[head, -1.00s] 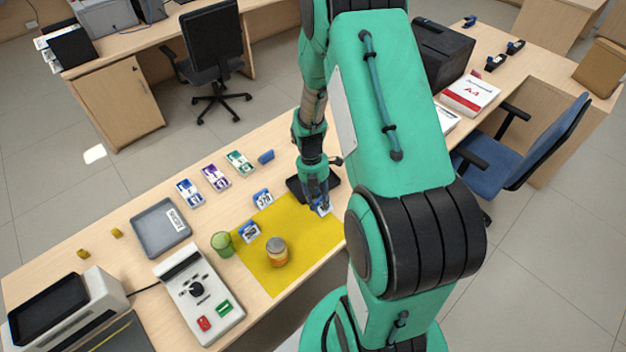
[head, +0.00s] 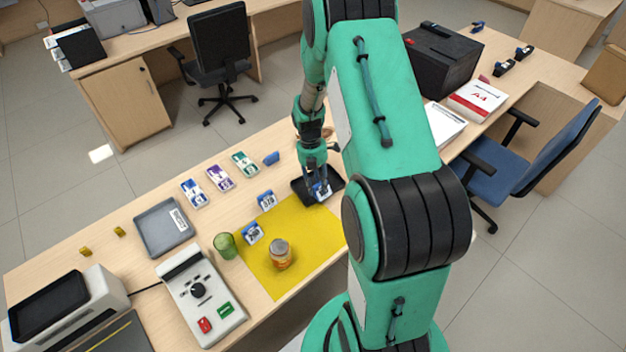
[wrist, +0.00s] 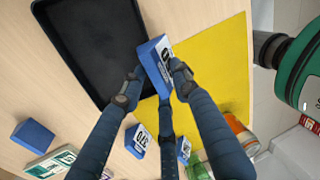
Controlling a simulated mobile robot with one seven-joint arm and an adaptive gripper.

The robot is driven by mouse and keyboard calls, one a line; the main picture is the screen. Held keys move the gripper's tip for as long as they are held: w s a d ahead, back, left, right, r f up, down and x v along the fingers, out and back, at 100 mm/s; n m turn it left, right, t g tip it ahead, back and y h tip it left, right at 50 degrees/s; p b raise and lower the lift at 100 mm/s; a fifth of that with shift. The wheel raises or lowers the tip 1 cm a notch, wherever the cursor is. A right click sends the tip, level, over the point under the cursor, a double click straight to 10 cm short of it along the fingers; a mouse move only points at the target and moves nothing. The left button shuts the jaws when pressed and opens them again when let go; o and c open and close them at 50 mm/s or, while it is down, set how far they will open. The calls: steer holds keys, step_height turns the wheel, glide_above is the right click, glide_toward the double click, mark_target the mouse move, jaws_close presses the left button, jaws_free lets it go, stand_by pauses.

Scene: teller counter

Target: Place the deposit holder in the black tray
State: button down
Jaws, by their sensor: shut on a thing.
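My gripper (head: 319,186) is shut on a blue holder with a white printed label (wrist: 151,62), which I take to be the deposit holder. The fingers (wrist: 156,72) press on its two sides in the wrist view. The black tray (wrist: 55,22) is a shallow empty tray, and it also shows in the head view (head: 301,195). In the wrist view the holder overlaps the tray's right edge; its height above the tray is hard to tell. In the head view the holder appears at the tray's near side, partly covered by the fingers.
A yellow mat (head: 300,225) lies beside the tray, with a jar (head: 280,254) and two similar blue holders (head: 253,233) (head: 267,201) at its edge. A green cup (head: 224,245) stands at its left. Labelled packs (head: 219,178) and a grey tray (head: 150,238) are further left.

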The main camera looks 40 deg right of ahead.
steer(key=w+d, duration=0.1)
steer(key=w, duration=0.1)
steer(key=w+d, duration=0.1)
steer(key=w+d+b, duration=0.1)
steer(key=w, duration=0.1)
steer(key=shift+w+f, duration=0.25)
steer(key=shift+w, duration=0.1)
steer(key=shift+w+d, duration=0.15)
steer(key=shift+w, duration=0.1)
steer(key=shift+w+d+f+b, duration=0.15)
steer(key=shift+f+b, duration=0.4)
steer(key=shift+f, duration=1.25)
steer(key=c, duration=1.3)
jaws_free()
steer(key=shift+f, duration=0.1)
